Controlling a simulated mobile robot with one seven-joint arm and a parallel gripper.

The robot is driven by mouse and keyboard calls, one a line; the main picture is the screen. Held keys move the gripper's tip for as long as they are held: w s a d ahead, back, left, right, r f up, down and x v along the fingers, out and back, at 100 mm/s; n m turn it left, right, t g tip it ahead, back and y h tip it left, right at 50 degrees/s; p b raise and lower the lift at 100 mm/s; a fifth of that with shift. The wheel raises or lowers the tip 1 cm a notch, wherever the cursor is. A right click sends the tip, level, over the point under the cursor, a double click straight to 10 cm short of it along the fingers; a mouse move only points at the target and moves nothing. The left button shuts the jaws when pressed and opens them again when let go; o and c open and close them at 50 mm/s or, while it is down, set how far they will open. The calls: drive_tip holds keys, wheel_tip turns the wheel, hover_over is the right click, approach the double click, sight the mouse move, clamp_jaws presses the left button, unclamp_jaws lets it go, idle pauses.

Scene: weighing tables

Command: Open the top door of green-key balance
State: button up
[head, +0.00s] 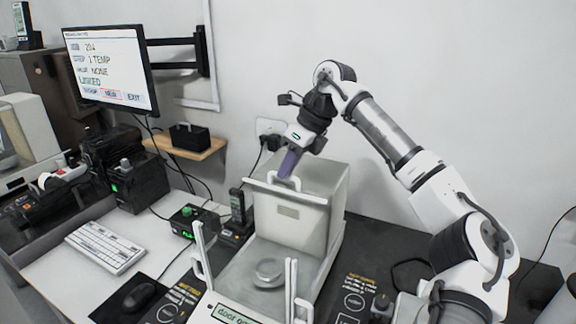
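A glass-walled balance (322,215) stands on the dark worktop in the middle of the head view. Its front display (236,315) is green, with text starting "door", cut off by the frame's lower edge. A round pan (268,271) sits inside. A pale handle (284,181) is at the upper front edge of the chamber. My gripper (288,165) points down at this handle, its purple end close above or against it. I cannot tell whether it touches or grips the handle. The finger gap is not visible.
A monitor (108,68) is on a wall arm at upper left. A keyboard (105,247) and mouse (138,298) lie left of the balance. A box with a green knob (187,211) and a dark handheld device (238,207) stand close to its left. A small shelf (187,150) is behind.

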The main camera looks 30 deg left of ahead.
drive_tip(key=o, duration=0.3)
drive_tip(key=shift+r, duration=0.1)
drive_tip(key=v, duration=1.3)
drive_tip(key=shift+d+r+b, duration=0.25)
drive_tip(key=shift+r+b, duration=0.05)
drive_tip(key=shift+b, duration=0.15)
